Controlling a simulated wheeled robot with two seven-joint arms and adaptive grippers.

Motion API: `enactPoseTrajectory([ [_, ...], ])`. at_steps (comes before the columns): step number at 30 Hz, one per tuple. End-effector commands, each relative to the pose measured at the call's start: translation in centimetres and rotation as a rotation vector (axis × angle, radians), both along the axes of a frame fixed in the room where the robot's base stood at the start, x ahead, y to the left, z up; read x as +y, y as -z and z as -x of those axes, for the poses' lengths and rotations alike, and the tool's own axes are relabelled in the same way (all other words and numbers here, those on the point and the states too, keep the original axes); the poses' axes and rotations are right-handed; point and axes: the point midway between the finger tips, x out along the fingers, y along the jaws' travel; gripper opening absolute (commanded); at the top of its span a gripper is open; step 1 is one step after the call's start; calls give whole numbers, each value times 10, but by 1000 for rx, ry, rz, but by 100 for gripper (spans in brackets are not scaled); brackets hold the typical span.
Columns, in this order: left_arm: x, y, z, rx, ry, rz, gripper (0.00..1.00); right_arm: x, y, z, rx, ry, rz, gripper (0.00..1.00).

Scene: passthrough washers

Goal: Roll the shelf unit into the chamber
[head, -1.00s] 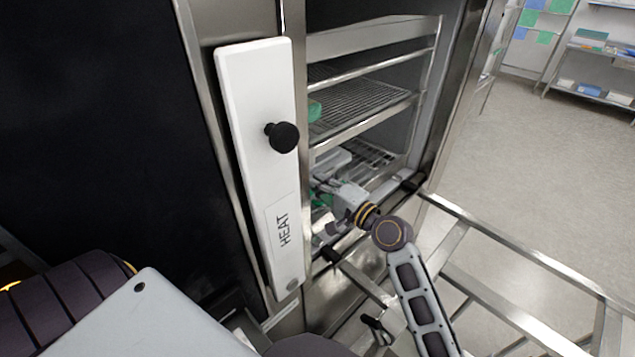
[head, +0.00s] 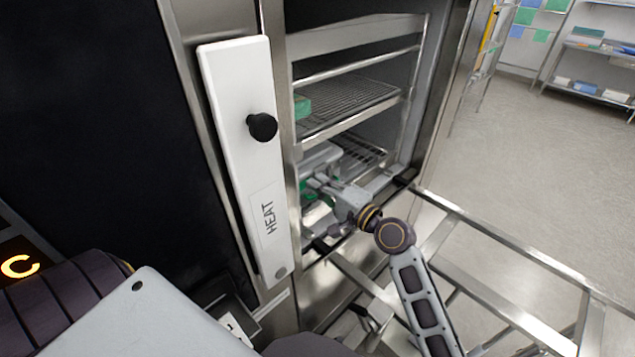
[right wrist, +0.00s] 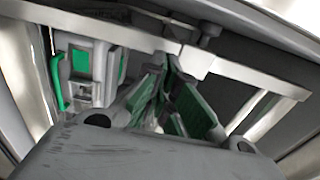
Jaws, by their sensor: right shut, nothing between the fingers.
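The shelf unit (head: 352,122), a metal frame with wire shelves, stands within the opening of the steel chamber (head: 434,95). Green and grey items lie on its shelves. My right gripper (head: 318,188) is shut and empty, reaching into the lower part of the opening by the lower shelf. In the right wrist view its green-padded fingers (right wrist: 172,98) are together below a metal bar (right wrist: 150,38); I cannot tell whether they touch it. How deep the unit sits is hard to judge. My left gripper is not in view.
A white panel marked HEAT (head: 238,160), with a black knob (head: 262,127), stands left of the opening. A metal rail frame (head: 500,238) extends from the chamber front to the lower right. Open floor (head: 530,150) lies beyond, with a stocked rack (head: 590,65) behind.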

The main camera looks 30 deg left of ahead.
Motion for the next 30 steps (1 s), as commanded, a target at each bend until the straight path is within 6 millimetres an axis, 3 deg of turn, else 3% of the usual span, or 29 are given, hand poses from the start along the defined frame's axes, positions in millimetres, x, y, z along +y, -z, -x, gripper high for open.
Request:
enactPoseTrajectory([
  [10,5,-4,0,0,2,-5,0,-19,0,6,1,-1,0,0],
  [30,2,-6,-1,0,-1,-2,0,-82,0,23,0,-1,0,0],
])
